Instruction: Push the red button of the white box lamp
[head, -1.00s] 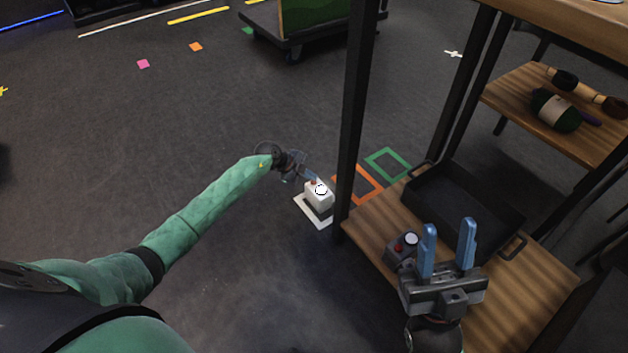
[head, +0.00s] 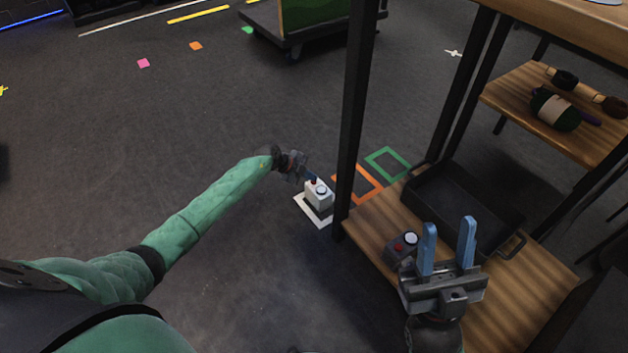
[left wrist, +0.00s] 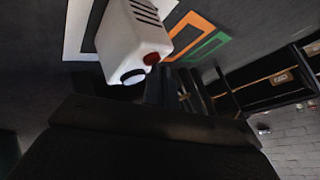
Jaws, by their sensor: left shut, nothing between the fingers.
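The white box lamp (head: 318,198) stands on the floor by a white square outline, left of the shelf's front post. Its red button (head: 313,182) and round pale dome are on top. In the left wrist view the white box (left wrist: 132,32) is close, with the red button (left wrist: 151,58) beside the dark-rimmed dome (left wrist: 133,76). My left gripper (head: 310,176) is shut and empty, just above and left of the button; I cannot tell if it touches. My right gripper (head: 447,245) is open and empty above the wooden shelf.
A dark grey box (head: 403,245) with a red button and pale dome sits on the wooden shelf (head: 530,285) by my right gripper. A black tray (head: 465,208) lies behind it. The black post (head: 352,130) stands close right of the lamp.

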